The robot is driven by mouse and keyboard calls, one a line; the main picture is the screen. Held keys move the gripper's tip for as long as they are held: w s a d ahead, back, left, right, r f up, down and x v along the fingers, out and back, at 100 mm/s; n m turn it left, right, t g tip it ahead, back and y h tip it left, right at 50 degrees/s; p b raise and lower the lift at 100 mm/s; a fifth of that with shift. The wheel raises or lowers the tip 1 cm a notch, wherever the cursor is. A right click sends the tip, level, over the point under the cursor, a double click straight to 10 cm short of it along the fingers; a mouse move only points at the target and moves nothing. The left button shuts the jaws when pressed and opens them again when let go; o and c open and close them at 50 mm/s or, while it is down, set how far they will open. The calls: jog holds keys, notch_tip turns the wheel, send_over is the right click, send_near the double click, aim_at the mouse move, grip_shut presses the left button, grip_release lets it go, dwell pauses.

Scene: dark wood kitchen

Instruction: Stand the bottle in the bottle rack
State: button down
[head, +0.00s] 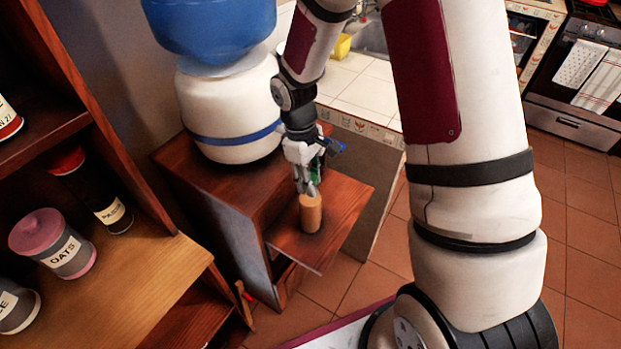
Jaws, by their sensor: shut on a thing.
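The bottle (311,214) shows as a small tan cylinder, upright over the wooden board (345,205) that juts from the cabinet under the water dispenser. Its top is hidden by the fingers. My gripper (308,190) points down and is shut on the upper end of the bottle. I cannot tell whether the bottle's base touches the board. I cannot make out a bottle rack for certain in this view.
A white and blue water dispenser (230,105) stands on the cabinet, close to the left of my arm. At left, wooden shelves (120,290) hold labelled jars, one marked oats (55,245). A tiled counter and sink are behind. Tiled floor (575,190) is open at right.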

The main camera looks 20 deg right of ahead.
jog(key=shift+f, duration=0.15)
jog(key=c, duration=1.5)
grip_release()
jog(key=shift+c, duration=0.2)
